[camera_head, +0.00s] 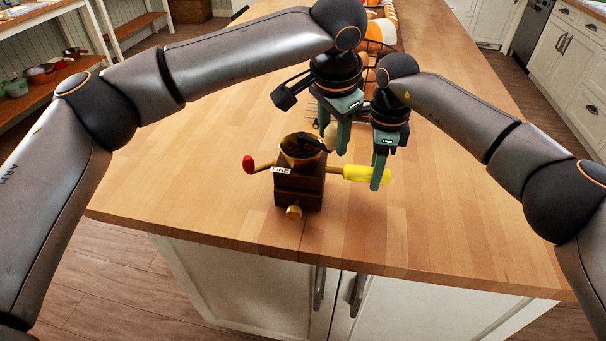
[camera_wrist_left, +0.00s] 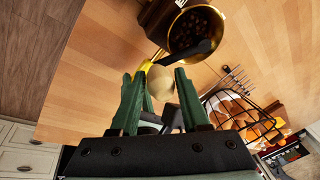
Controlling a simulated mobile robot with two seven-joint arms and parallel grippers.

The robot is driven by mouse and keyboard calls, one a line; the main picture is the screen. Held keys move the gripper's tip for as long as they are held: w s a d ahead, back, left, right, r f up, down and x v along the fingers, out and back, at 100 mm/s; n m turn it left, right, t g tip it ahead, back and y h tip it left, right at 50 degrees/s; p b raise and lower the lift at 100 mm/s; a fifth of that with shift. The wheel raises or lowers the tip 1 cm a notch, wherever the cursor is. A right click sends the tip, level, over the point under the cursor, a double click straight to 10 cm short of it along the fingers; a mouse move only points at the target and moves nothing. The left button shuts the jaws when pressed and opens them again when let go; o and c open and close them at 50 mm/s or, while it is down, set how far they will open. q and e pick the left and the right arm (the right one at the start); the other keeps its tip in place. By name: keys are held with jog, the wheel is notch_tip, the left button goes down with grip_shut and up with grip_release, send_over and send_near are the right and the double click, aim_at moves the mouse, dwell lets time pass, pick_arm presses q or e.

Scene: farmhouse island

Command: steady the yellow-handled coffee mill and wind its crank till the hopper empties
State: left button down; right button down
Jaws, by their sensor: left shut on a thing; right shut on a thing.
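The coffee mill (camera_head: 299,187) stands upright near the island's front edge, a dark wooden box with a brass hopper (camera_head: 303,150) on top. Dark beans (camera_wrist_left: 196,28) lie in the hopper in the left wrist view. A black crank arm (camera_wrist_left: 193,53) runs from the hopper to a pale round knob (camera_wrist_left: 160,83). My left gripper (camera_head: 333,138) is shut on that knob, to the right of the hopper. My right gripper (camera_head: 380,174) is shut on the yellow handle (camera_head: 360,173) at the mill's right side. A red knob (camera_head: 249,163) sticks out at the left.
The mill has a small brass drawer knob (camera_head: 293,212) in front. A black wire basket (camera_wrist_left: 240,115) with orange and white items stands behind my grippers. A fork-like tool (camera_wrist_left: 238,78) lies beside it. The wooden worktop (camera_head: 200,175) is clear left and right.

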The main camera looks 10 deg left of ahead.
pick_arm(q)
jog(key=shift+w+a+r, duration=0.1)
jog(key=shift+w+a, duration=0.05)
jog(key=shift+w, duration=0.15)
dwell(0.4)
jog(key=c, duration=0.7)
grip_release()
jog(key=shift+s, duration=0.1)
jog(key=shift+s+r, duration=0.1)
jog(key=shift+r, duration=3.35)
